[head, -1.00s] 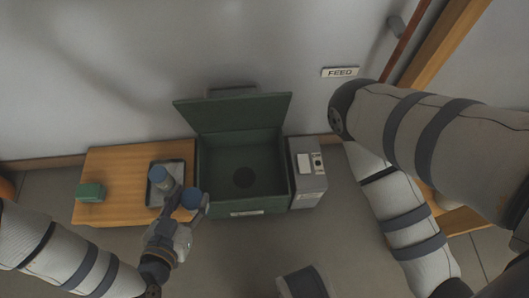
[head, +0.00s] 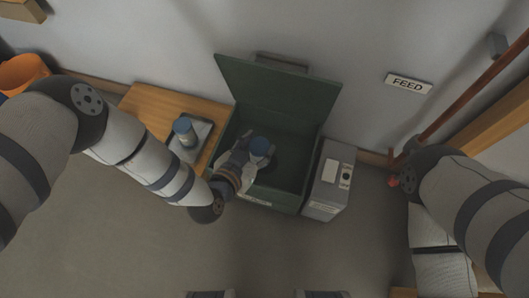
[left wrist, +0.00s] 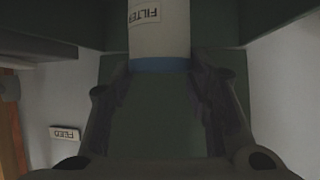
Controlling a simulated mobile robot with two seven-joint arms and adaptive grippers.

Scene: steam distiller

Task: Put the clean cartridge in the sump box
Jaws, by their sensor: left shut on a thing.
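The sump box (head: 290,193) is dark green and stands open, its lid (head: 275,95) tilted up against the wall. My left gripper (head: 250,156) is over the box opening, shut on a cartridge (head: 261,146) with a blue end. In the left wrist view the cartridge (left wrist: 158,32) has a white body marked FILTER and a blue band between my fingertips. How deep it sits in the box I cannot tell. The gripper and cartridge hide part of the box floor. My right gripper is not in view.
A grey control unit (head: 325,190) stands close at the box's right. An orange bucket (head: 25,70) is far left.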

